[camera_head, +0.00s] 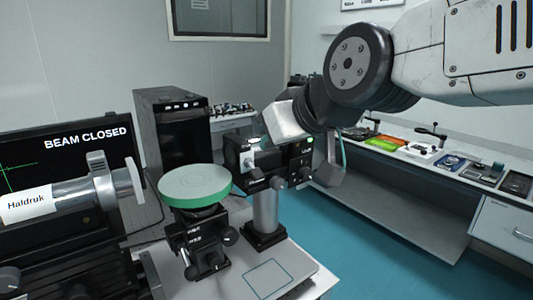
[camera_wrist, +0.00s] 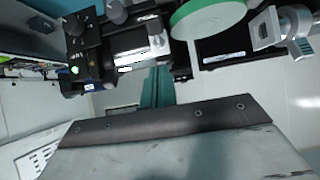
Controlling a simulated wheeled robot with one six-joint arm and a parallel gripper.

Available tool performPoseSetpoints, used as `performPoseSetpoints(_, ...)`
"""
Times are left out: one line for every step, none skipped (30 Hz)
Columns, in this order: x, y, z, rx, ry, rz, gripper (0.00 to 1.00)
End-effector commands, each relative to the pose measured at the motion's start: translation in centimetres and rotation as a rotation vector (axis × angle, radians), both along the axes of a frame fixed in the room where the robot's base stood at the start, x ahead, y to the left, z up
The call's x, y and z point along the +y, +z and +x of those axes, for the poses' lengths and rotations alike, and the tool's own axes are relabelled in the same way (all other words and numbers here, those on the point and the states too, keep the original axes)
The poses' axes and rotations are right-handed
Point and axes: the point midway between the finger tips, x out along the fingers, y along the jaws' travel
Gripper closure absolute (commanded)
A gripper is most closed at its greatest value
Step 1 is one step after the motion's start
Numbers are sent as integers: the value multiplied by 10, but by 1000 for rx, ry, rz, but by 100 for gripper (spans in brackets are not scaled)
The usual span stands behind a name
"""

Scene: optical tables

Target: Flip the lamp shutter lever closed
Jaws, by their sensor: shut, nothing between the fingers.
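The lamp housing (camera_head: 297,160) is a black box with a lit green light on a silver post. It also shows in the wrist view (camera_wrist: 83,50). A small silver lever-like piece (camera_head: 249,164) is on the left part of the black assembly. It seems to be the pale piece at the top middle of the wrist view (camera_wrist: 156,42). I cannot tell for sure that it is the shutter lever. My gripper (camera_head: 282,124) is shut and empty, above the black assembly. Its fingertips are not clearly visible, and contact cannot be told. The monitor (camera_head: 88,139) reads "BEAM CLOSED".
A round pale green disc (camera_head: 195,182) on a black mount stands left of the lamp post. A silver cylinder marked Haldruk (camera_head: 70,197) is at the far left. A black tower case (camera_head: 175,130) stands behind. A side bench (camera_head: 400,190) with several items is at the right, across teal floor.

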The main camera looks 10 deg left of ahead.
Motion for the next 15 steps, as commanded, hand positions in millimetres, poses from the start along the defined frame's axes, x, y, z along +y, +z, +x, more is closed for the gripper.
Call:
performPoseSetpoints(-10,3,-10,-1,0,1,100)
performPoseSetpoints(-16,4,-15,-1,0,1,100)
performPoseSetpoints(-23,7,-20,-2,-1,1,100)
performPoseSetpoints(-28,8,-24,-2,-2,1,100)
performPoseSetpoints(-33,10,-28,-1,-2,1,100)
performPoseSetpoints(-39,12,-33,-1,-4,1,100)
performPoseSetpoints(-44,13,-36,-2,-4,1,100)
performPoseSetpoints(-48,15,-40,-2,-5,0,100)
performPoseSetpoints(-53,16,-44,-1,-5,-1,100)
performPoseSetpoints(-56,17,-47,-1,-5,-1,100)
performPoseSetpoints(-59,18,-49,-1,-5,-1,100)
performPoseSetpoints(-62,19,-52,0,-4,-1,100)
performPoseSetpoints(-64,20,-54,0,-4,-1,100)
performPoseSetpoints(-66,20,-56,0,-4,-1,100)
performPoseSetpoints(-67,21,-58,0,-4,-1,100)
